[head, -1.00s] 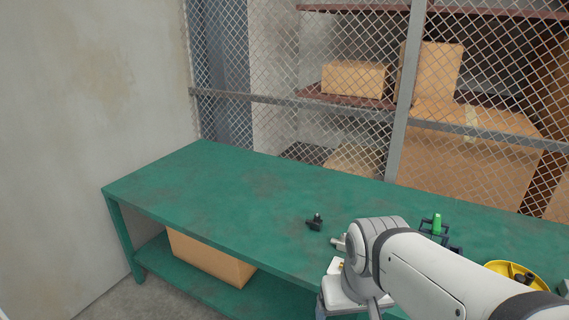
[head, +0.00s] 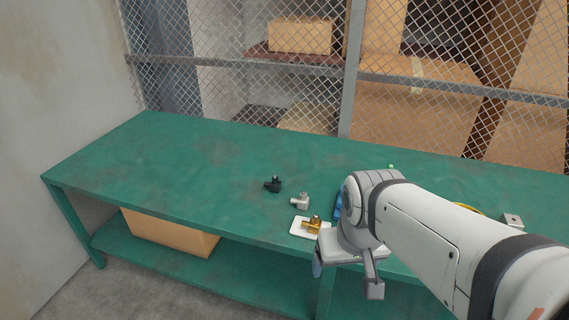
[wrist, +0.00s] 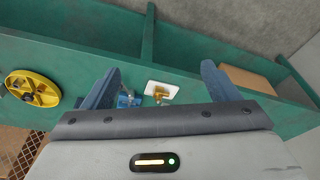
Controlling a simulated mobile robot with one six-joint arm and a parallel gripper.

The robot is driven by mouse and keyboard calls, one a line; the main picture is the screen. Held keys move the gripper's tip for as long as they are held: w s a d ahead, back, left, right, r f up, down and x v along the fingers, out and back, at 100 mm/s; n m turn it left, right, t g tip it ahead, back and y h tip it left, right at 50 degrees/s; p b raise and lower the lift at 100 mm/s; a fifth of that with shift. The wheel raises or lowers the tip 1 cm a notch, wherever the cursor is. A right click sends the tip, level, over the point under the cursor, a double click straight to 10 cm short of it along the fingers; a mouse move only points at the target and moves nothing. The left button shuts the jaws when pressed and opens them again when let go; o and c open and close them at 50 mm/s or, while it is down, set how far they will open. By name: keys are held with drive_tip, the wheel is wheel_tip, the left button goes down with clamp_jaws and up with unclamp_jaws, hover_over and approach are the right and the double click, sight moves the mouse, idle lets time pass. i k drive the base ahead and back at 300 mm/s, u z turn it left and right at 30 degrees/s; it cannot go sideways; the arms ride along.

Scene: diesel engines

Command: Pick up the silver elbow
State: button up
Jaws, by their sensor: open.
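The silver elbow (head: 300,201) lies on the green workbench in the head view, between a black elbow (head: 273,185) and a white plate (head: 299,227) with a brass elbow (head: 312,225) on it. My gripper (wrist: 160,78) is open and empty. In the wrist view the white plate (wrist: 163,89) and brass elbow (wrist: 160,95) show between its fingers. I cannot make out the silver elbow there. In the head view my gripper is near the bench's front edge, to the right of and nearer than the silver elbow.
The green workbench (head: 170,165) is clear on its left. A yellow wheel-shaped part (wrist: 33,88) and a blue item (wrist: 128,99) lie on the bench in the wrist view. A wire mesh fence (head: 225,55) stands behind it. A cardboard box (head: 165,232) sits on the lower shelf.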

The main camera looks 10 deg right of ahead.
sight(302, 203)
drive_tip(key=u, duration=0.75)
drive_tip(key=k, duration=1.2)
drive_tip(key=u, duration=0.6)
drive_tip(key=i, duration=1.45)
drive_tip(key=z, duration=1.35)
drive_tip(key=i, duration=1)
drive_tip(key=z, duration=0.7)
drive_tip(key=k, duration=0.85)
drive_tip(key=z, duration=0.25)
drive_tip(key=i, duration=0.25)
drive_tip(key=u, duration=0.1)
